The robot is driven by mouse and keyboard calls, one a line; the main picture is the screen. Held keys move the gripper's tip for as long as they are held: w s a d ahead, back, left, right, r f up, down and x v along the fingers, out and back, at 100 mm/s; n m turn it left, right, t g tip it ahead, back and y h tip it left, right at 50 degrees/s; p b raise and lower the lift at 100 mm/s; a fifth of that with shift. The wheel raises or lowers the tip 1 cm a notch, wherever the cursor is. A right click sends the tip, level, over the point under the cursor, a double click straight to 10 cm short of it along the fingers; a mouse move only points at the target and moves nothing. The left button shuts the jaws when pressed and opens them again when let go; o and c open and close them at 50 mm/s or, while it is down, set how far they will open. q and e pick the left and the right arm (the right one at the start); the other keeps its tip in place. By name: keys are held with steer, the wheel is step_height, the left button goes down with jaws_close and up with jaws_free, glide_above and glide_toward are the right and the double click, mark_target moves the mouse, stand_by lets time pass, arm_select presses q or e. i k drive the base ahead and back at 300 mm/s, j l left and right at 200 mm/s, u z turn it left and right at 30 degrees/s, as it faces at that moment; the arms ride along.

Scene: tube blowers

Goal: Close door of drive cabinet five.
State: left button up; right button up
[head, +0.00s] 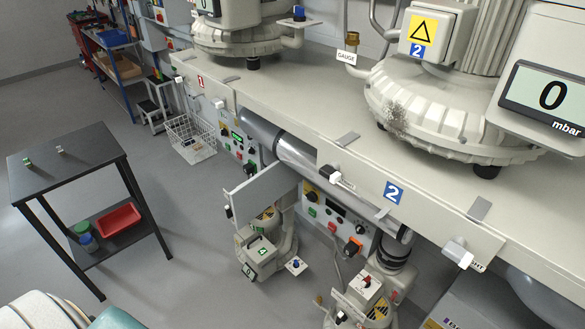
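No label with a five is readable, so I cannot tell which cabinet is drive cabinet five. A flat grey panel (262,188), like a door standing open, juts out from under the long bench between the sections marked 1 and 2. It has a small dark fitting at its left edge. A control panel with buttons and a small display (335,212) is just right of it. Another control panel (238,142) is to its left, under section 1. Neither of my grippers shows in the head view.
A long beige bench (290,100) carries large round machines (440,110). Below the grey panel stand grey units with valves (265,248). A dark side table (70,155) with a red tray (118,218) stands left. A wire basket (190,135) is behind. Open floor lies between.

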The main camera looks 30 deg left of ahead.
mark_target(251, 199)
steer(key=i+j+z, duration=0.1)
steer(key=j+z, duration=0.5)
steer(key=z, duration=0.15)
